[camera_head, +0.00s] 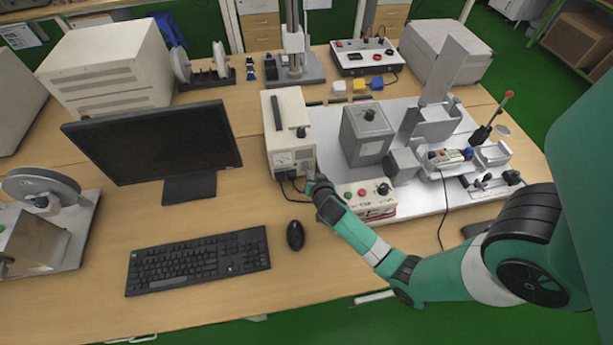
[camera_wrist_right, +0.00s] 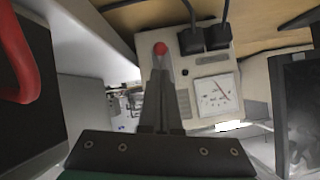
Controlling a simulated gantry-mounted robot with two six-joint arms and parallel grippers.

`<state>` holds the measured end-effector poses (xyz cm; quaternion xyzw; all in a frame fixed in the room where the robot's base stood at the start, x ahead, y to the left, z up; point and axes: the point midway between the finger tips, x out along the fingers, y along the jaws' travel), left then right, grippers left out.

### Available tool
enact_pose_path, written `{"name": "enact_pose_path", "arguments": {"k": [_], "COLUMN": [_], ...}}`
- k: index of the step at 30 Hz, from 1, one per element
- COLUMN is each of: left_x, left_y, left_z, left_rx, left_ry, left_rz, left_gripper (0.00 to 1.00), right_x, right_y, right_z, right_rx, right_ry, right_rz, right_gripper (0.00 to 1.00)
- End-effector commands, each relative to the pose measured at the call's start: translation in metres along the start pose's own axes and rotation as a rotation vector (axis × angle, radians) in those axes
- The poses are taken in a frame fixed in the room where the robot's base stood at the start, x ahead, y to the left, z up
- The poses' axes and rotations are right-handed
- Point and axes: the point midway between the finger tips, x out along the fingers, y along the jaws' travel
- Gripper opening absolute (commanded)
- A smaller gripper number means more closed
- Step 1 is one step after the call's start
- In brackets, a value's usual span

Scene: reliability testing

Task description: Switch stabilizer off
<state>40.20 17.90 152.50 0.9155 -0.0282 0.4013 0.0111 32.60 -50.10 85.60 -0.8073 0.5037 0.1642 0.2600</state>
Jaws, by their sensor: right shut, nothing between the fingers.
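The stabilizer (camera_head: 286,120) is a cream box with a carry handle, standing right of the monitor. In the right wrist view its front panel (camera_wrist_right: 204,80) appears upside down, with a dial meter (camera_wrist_right: 216,94), two black plugs with cables and a small red switch or lamp (camera_wrist_right: 160,48). My right gripper (camera_head: 312,182) is at the lower right of the stabilizer's front. In the right wrist view its closed fingers (camera_wrist_right: 160,76) point at the red part, with their tips just beside it. I cannot tell whether they touch it. My left gripper is out of view.
A control box (camera_head: 376,198) with colored buttons sits right of my right gripper, close to it. A grey box (camera_head: 366,135) and a test fixture stand on the white plate. The monitor (camera_head: 155,140), keyboard (camera_head: 198,260) and mouse (camera_head: 295,235) are on the left.

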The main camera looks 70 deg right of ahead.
Motion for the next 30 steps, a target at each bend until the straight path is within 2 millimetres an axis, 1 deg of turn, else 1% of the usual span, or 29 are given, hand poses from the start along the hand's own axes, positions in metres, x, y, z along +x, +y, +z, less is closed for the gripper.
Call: {"name": "enact_pose_path", "arguments": {"k": [9, 13, 23, 26, 30], "left_x": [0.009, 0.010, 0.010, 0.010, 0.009], "left_y": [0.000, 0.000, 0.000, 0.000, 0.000], "left_z": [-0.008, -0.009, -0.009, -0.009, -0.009], "left_rx": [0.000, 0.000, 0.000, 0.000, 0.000], "left_ry": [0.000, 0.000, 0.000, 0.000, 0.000], "left_rz": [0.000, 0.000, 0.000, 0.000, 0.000], "left_gripper": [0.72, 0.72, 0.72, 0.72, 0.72], "right_x": [-0.008, -0.009, -0.010, -0.015, -0.030], "right_y": [-0.004, -0.005, -0.004, -0.003, 0.000], "right_z": [-0.012, -0.014, -0.012, -0.007, 0.003], "right_rx": [-0.001, -0.001, -0.001, -0.001, -0.003], "right_ry": [0.001, 0.000, 0.000, -0.002, -0.002], "right_rz": [-0.001, -0.001, -0.001, -0.001, -0.002], "right_gripper": [0.00, 0.00, 0.00, 0.00, 0.00]}}
